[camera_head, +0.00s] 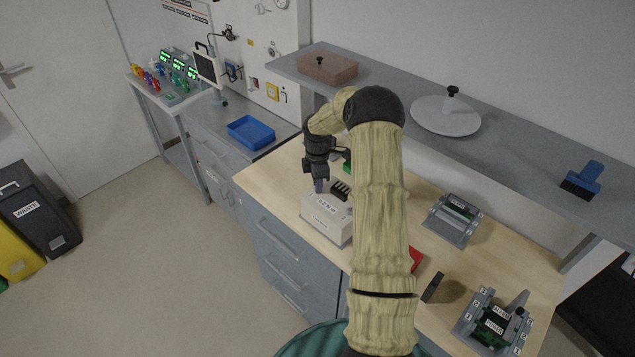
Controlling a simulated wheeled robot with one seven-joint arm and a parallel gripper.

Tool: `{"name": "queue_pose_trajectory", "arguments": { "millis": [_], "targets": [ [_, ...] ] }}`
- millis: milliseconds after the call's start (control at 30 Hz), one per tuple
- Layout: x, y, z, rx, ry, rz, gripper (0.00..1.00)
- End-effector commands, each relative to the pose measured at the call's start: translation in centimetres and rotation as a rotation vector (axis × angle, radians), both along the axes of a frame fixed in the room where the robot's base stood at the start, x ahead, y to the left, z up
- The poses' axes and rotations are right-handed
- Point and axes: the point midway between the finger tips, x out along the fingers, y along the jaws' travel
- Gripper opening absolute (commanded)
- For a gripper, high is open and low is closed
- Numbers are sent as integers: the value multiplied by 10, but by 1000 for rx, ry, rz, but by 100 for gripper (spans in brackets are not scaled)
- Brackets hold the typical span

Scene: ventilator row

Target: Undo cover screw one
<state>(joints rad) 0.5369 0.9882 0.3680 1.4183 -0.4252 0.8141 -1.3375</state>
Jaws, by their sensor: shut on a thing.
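A white box-shaped unit (325,223) with dark lettering and a black slotted part (340,191) on top stands on the wooden bench. My gripper (318,180) points down over the far left part of this unit. It is shut on a small grey-purple piece, probably a tool handle, whose lower end reaches the unit's top. I cannot tell whether its tip touches a screw. The cover screws are too small or hidden to make out. My arm hides part of the bench to the right of the unit.
On the wooden bench (275,193) are a grey cradle (453,220), a red object (416,258), a dark block (433,287) and a green-board module (493,321). A shelf (400,125) overhangs its back. A blue tray (251,132) sits left on the grey counter.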

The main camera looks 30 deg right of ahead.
Motion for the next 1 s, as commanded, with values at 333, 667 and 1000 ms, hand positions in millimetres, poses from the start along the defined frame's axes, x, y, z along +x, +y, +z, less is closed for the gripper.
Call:
{"name": "queue_pose_trajectory", "arguments": {
  "millis": [333, 667, 1000],
  "targets": [
    [0, -1, 1, -2, -1, 83, 0],
    [1, -2, 1, -3, -2, 84, 0],
    [0, -1, 0, -1, -1, 84, 40]
  ]
}}
